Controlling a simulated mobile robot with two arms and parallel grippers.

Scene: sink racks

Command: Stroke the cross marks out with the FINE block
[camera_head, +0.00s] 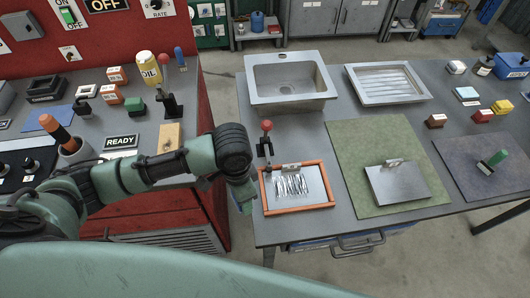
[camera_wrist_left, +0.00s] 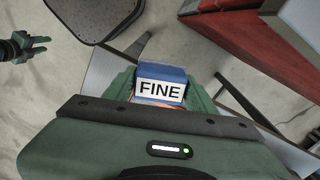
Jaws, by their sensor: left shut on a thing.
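My left gripper (camera_head: 246,205) hangs just left of an orange-framed board (camera_head: 262,190) near the table's front edge. In the left wrist view it is shut on the blue FINE block (camera_wrist_left: 160,88), whose white label faces the camera. The board's pale panel (camera_head: 310,176) carries a cluster of dark slanting marks; I cannot make out separate crosses. The block is hidden by the gripper in the head view. My right gripper (camera_wrist_left: 34,46) shows small at the far left of the wrist view, its fingers apart and nothing seen between them.
A red-knobbed lever (camera_head: 266,136) stands just behind the board. A green mat (camera_head: 350,150) with a metal plate (camera_head: 400,186) lies to its right. A sink (camera_head: 288,80) and a ribbed tray (camera_head: 388,84) are at the back. The red cabinet (camera_head: 212,125) is left of a gap.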

